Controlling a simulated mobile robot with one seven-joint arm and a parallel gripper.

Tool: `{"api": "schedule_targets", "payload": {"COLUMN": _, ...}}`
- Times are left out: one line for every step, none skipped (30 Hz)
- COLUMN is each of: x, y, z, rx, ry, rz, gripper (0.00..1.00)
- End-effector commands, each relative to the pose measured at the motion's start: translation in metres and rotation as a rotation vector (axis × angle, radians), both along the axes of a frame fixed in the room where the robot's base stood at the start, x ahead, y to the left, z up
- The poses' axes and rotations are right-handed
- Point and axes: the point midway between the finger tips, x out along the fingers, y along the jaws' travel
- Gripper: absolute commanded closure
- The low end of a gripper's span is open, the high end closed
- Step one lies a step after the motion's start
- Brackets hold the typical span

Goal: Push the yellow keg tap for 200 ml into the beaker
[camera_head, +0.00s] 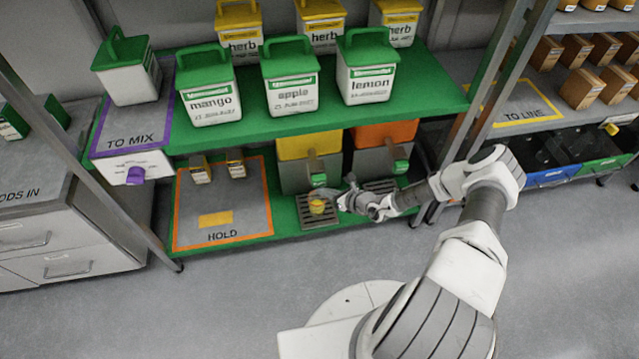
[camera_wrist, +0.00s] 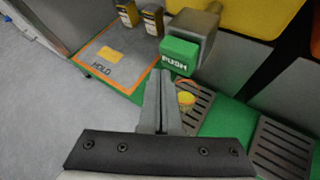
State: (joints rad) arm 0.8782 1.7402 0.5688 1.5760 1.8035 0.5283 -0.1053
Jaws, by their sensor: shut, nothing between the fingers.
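The yellow keg (camera_head: 309,145) stands on the lower green shelf, with its yellow body also at the top of the wrist view (camera_wrist: 250,15). Its tap has a green block marked PUSH (camera_wrist: 179,56), which faces my gripper; in the head view the tap (camera_head: 317,179) is small. The beaker (camera_wrist: 186,98) sits on the slotted drip tray below the tap and shows yellow inside; it also shows in the head view (camera_head: 317,206). My gripper (camera_wrist: 161,73) is shut and empty, its tips just below and left of the block. I cannot tell whether they touch it.
The orange keg (camera_head: 384,146) with its own drip tray stands to the right. The HOLD mat (camera_head: 223,212) with two small cartons lies left. The upper green shelf (camera_head: 240,124) with the mango, apple and lemon boxes overhangs. A shelf post stands right of the kegs.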

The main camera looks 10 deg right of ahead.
Motion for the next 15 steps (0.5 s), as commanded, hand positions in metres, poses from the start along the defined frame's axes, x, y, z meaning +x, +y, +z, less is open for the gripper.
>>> {"api": "schedule_targets", "payload": {"x": 0.0001, "y": 0.0000, "z": -0.0001, "rx": 0.000, "ry": 0.000, "rz": 0.000, "gripper": 1.00}}
{"api": "schedule_targets", "payload": {"x": 0.0003, "y": -0.0001, "z": -0.0001, "rx": 0.000, "ry": 0.000, "rz": 0.000, "gripper": 1.00}}
{"api": "schedule_targets", "payload": {"x": 0.0008, "y": 0.0001, "z": -0.0002, "rx": -0.001, "ry": -0.001, "rz": 0.000, "gripper": 1.00}}
{"api": "schedule_targets", "payload": {"x": 0.0015, "y": 0.0000, "z": -0.0002, "rx": -0.001, "ry": -0.001, "rz": 0.000, "gripper": 1.00}}
{"api": "schedule_targets", "payload": {"x": 0.0024, "y": 0.0002, "z": -0.0003, "rx": -0.001, "ry": -0.001, "rz": 0.000, "gripper": 1.00}}
{"api": "schedule_targets", "payload": {"x": 0.0038, "y": 0.0003, "z": -0.0004, "rx": 0.000, "ry": 0.000, "rz": 0.001, "gripper": 1.00}}
{"api": "schedule_targets", "payload": {"x": 0.0047, "y": 0.0005, "z": -0.0005, "rx": 0.000, "ry": 0.000, "rz": 0.001, "gripper": 1.00}}
{"api": "schedule_targets", "payload": {"x": 0.0058, "y": 0.0006, "z": -0.0005, "rx": 0.000, "ry": 0.000, "rz": 0.001, "gripper": 1.00}}
{"api": "schedule_targets", "payload": {"x": 0.0071, "y": 0.0005, "z": -0.0005, "rx": 0.000, "ry": 0.000, "rz": 0.001, "gripper": 1.00}}
{"api": "schedule_targets", "payload": {"x": 0.0077, "y": 0.0004, "z": -0.0004, "rx": 0.000, "ry": 0.000, "rz": 0.001, "gripper": 1.00}}
{"api": "schedule_targets", "payload": {"x": 0.0083, "y": 0.0002, "z": -0.0004, "rx": 0.000, "ry": 0.000, "rz": 0.001, "gripper": 1.00}}
{"api": "schedule_targets", "payload": {"x": 0.0085, "y": 0.0002, "z": -0.0002, "rx": -0.001, "ry": -0.001, "rz": 0.000, "gripper": 1.00}}
{"api": "schedule_targets", "payload": {"x": 0.0086, "y": 0.0001, "z": -0.0002, "rx": 0.000, "ry": 0.000, "rz": 0.000, "gripper": 1.00}}
{"api": "schedule_targets", "payload": {"x": 0.0085, "y": 0.0000, "z": -0.0001, "rx": 0.000, "ry": 0.000, "rz": 0.000, "gripper": 1.00}}
{"api": "schedule_targets", "payload": {"x": 0.0085, "y": 0.0000, "z": 0.0000, "rx": 0.000, "ry": 0.000, "rz": 0.000, "gripper": 1.00}}
